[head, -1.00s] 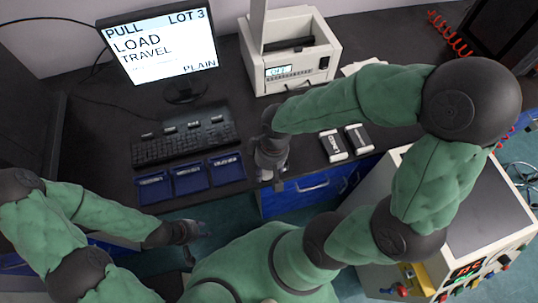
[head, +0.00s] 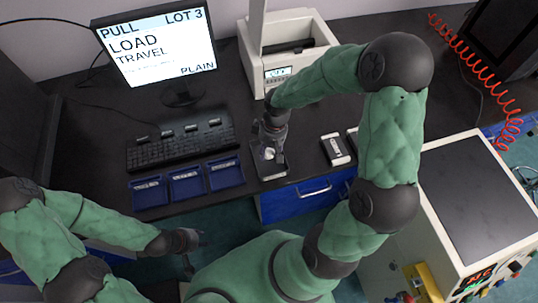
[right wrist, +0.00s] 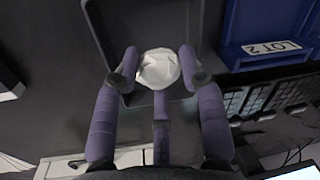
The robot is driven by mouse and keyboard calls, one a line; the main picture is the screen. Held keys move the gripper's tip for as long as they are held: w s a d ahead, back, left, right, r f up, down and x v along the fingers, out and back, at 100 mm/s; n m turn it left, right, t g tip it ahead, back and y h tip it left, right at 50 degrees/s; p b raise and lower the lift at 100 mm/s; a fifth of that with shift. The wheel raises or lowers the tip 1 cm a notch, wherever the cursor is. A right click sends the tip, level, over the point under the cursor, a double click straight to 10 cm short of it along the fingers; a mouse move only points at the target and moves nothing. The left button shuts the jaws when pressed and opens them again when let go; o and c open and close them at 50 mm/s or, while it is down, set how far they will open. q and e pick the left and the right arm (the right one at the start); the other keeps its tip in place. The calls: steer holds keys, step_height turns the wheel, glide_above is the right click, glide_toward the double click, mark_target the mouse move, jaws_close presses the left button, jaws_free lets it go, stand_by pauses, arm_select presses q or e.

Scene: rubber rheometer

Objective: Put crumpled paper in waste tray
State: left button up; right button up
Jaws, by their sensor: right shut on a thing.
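The crumpled paper (right wrist: 158,68) is a small white ball between the fingers of my right gripper (right wrist: 158,72) in the right wrist view. In the head view the paper (head: 268,153) is a small pale spot below my right gripper (head: 269,147). The waste tray (right wrist: 100,42) is dark with a raised rim, behind the paper in the wrist view. In the head view the tray (head: 272,174) lies near the desk's front edge. I cannot tell whether the paper touches its floor. My left gripper (head: 196,252) is empty, off the desk's front, with its fingers apart.
Several blue labelled trays (head: 186,184) stand left of the waste tray, with a keyboard (head: 180,147) behind them. A white instrument (head: 290,60) stands behind. A black-and-white box (head: 335,149) lies to the right. A blue drawer (head: 290,203) is below the desk edge.

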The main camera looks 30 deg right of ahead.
mark_target(269, 154)
steer(key=shift+w+d+f, duration=0.15)
steer(key=shift+w+f, duration=0.15)
steer(key=shift+f, duration=0.2)
steer(key=shift+w+f+b, duration=0.1)
steer(key=shift+f+b, duration=0.7)
steer(key=shift+f, duration=0.75)
steer(key=shift+f, duration=0.1)
steer(key=o, duration=0.8)
steer(key=shift+o, duration=0.2)
steer(key=shift+d+r, duration=0.1)
steer(key=shift+r, duration=0.2)
step_height(269, 154, up, 12)
steer(key=d+p, duration=0.1)
steer(key=p, duration=0.2)
steer(key=shift+d+f+p, duration=0.2)
steer(key=shift+d+p, duration=0.1)
steer(key=shift+p, duration=0.05)
